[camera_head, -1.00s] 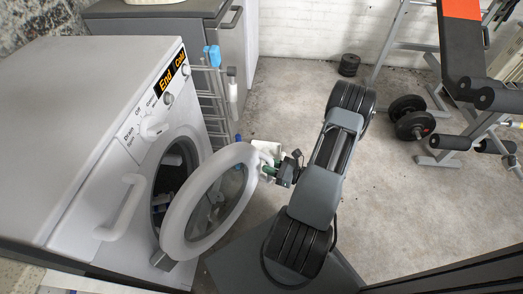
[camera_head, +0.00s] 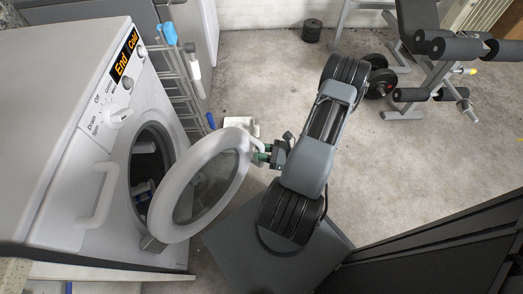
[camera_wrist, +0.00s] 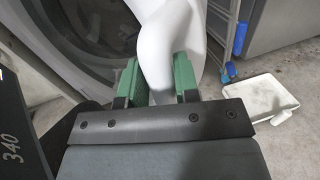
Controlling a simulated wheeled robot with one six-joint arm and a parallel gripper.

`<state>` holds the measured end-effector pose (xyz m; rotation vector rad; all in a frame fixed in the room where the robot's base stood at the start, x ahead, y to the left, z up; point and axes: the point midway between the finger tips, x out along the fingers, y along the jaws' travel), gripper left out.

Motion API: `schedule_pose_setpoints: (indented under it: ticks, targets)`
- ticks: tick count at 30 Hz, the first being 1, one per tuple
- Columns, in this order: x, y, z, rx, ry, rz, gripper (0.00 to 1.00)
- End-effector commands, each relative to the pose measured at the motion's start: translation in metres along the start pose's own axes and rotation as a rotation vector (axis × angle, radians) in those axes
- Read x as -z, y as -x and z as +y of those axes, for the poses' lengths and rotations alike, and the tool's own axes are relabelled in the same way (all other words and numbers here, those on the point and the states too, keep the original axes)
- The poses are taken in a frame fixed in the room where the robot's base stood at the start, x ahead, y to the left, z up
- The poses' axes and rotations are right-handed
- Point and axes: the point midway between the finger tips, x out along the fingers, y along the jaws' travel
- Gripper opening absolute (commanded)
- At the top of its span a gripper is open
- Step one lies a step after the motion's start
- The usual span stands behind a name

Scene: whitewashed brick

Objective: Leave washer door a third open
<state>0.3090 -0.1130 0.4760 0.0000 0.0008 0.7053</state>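The washer (camera_head: 75,130) stands at the left in the head view, with its round opening (camera_head: 143,190) facing right. Its round door (camera_head: 178,226), a white ring with clear glass, stands partly open, swung out from the front. My gripper (camera_head: 262,154) is at the door's free edge, away from the hinge side. In the wrist view, the green fingers of my gripper (camera_wrist: 158,82) sit on both sides of a white part of the door (camera_wrist: 157,50) and appear to touch it. The fingertips are partly hidden by that part.
A drying rack (camera_head: 180,90) stands just behind the washer. A white dustpan-like tray (camera_wrist: 268,98) lies on the floor beyond the door. A weight bench (camera_head: 425,65) and dumbbell (camera_head: 378,80) are at the far right.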

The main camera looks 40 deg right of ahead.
Motion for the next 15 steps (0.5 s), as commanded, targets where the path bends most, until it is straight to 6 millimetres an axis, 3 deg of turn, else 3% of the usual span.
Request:
schedule_pose_setpoints:
  ticks: [7,15]
  targets:
    - [0.0001,0.0007,-0.0006,0.003,-0.002,-0.001,0.51]
    - [-0.0005,0.0034,-0.0014,0.007,-0.002,-0.001,0.51]
